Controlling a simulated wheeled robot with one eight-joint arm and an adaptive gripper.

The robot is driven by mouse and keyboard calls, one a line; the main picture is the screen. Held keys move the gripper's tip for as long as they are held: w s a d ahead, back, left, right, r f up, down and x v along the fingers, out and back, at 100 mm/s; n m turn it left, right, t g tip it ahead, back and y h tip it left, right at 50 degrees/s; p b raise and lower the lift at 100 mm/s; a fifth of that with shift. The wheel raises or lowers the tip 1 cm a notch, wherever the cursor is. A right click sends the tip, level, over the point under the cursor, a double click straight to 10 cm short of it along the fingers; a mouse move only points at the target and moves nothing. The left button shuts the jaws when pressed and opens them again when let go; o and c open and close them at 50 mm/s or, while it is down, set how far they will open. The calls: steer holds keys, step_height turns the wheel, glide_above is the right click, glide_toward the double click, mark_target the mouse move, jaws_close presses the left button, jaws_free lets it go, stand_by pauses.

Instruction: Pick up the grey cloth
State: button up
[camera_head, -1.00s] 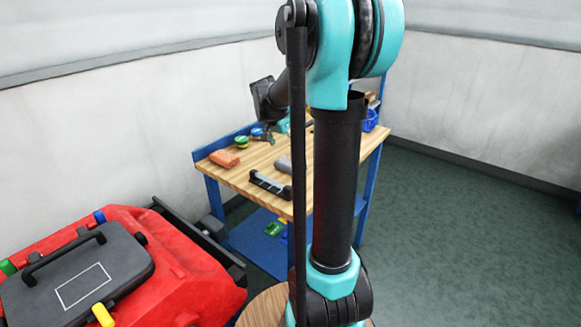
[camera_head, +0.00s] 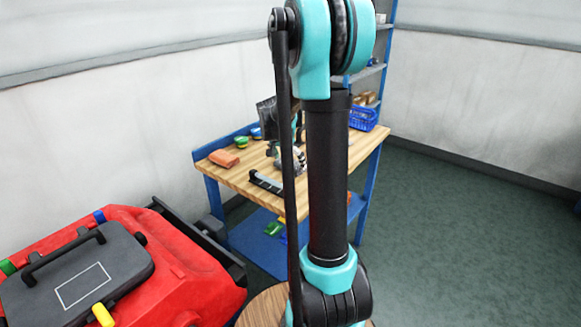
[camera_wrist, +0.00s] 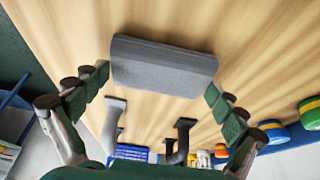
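The grey cloth (camera_wrist: 165,66) is a thick, folded-looking grey block on the wooden tabletop, in the upper middle of the wrist view. My gripper (camera_wrist: 157,82) is open, with one green-padded finger near the cloth's left end and the other near its right end. The cloth is not gripped; I cannot tell whether the fingertips touch it. In the head view my gripper (camera_head: 287,158) is over the workbench, partly behind my arm, and the cloth cannot be made out there.
The wooden workbench (camera_head: 240,178) has blue legs. On it are a black-handled tool (camera_head: 266,183), an orange-brown block (camera_head: 224,158), round green and yellow items (camera_head: 242,142) and a blue basket (camera_head: 363,117). A red machine (camera_head: 190,270) stands at left. Open floor (camera_head: 470,240) lies right.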

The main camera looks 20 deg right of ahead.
mark_target(290, 163)
steer(key=c, duration=0.4)
steer(key=shift+c, duration=0.2)
step_height(290, 163, up, 20)
stand_by(0.5)
steer(key=o, duration=0.4)
steer(key=shift+c, duration=0.2)
steer(key=c, duration=0.3)
steer(key=shift+s, duration=0.1)
steer(key=shift+c, duration=0.2)
